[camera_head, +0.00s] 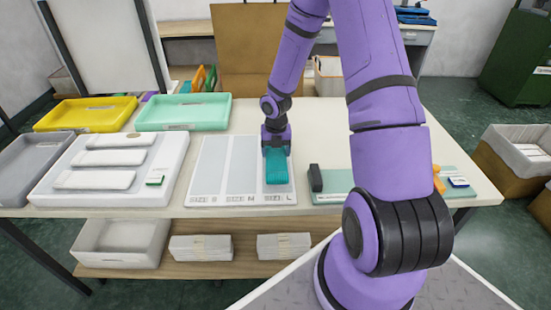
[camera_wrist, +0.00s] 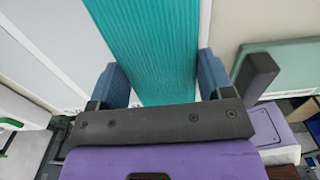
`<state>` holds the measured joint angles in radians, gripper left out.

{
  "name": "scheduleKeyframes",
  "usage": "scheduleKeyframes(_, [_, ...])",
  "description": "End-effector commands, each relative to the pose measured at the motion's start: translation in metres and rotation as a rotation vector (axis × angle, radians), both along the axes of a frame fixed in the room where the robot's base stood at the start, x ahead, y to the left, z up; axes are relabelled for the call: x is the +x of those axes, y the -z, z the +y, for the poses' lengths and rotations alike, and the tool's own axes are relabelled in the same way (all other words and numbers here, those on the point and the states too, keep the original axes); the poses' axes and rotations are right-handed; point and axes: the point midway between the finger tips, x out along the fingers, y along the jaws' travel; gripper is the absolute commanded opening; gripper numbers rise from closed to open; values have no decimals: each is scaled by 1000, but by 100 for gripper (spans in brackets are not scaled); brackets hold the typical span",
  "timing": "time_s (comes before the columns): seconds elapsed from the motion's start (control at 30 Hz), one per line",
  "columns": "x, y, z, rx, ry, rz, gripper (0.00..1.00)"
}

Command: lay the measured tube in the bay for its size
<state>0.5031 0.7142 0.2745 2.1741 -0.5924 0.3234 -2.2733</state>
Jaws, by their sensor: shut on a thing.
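The teal ribbed tube (camera_head: 276,168) is between the fingers of my gripper (camera_head: 276,146), which is shut on it. The tube lies lengthwise over the right-hand bay, marked L, of the pale bay board (camera_head: 240,176). I cannot tell whether it touches the board or is just above it. The S and M bays to its left look empty. In the wrist view the tube (camera_wrist: 155,45) runs up the picture between the two blue fingers of my gripper (camera_wrist: 163,78).
A green board (camera_head: 330,197) with a dark upright block (camera_head: 316,178) is to the right, partly hidden by my arm. A white tray (camera_head: 60,195) with pale pieces is to the left. Yellow (camera_head: 85,125) and mint (camera_head: 185,124) trays stand behind.

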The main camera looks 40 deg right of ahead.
Motion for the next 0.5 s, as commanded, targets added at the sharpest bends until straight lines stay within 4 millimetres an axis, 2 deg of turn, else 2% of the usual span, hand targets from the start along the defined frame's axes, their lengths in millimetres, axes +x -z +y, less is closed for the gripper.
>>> scheduleKeyframes(0.23, [-1, 33, 1, -1, -1, 3, 51])
scheduleKeyframes(0.5, [0, 35, 0, 0, 1, 0, 51])
